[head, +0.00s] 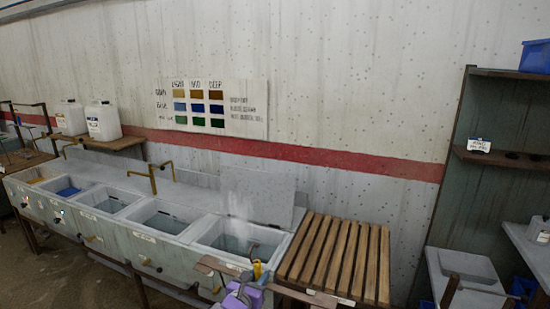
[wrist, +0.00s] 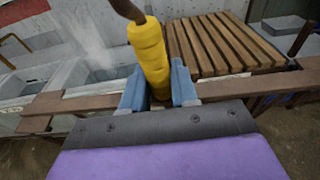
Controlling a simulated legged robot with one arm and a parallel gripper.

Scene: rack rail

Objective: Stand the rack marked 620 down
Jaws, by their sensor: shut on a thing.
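My gripper (wrist: 158,88) has its two blue fingers shut on a yellow handle (wrist: 150,52) in the wrist view. A brown rod comes out of the handle's far end. In the head view my purple gripper (head: 250,278) is at the bottom, in front of the nearest basin, and the yellow handle (head: 257,269) shows small between its fingers. I cannot read 620 on anything, and I cannot tell whether the handle belongs to that rack.
A row of pale basins (head: 165,222) runs left along the wall, with steam over the nearest one. A slatted wooden stand (head: 335,258) adjoins it on the right. A dark shelf unit (head: 500,160) and grey blocks stand farther right. White jugs (head: 103,121) stand at left.

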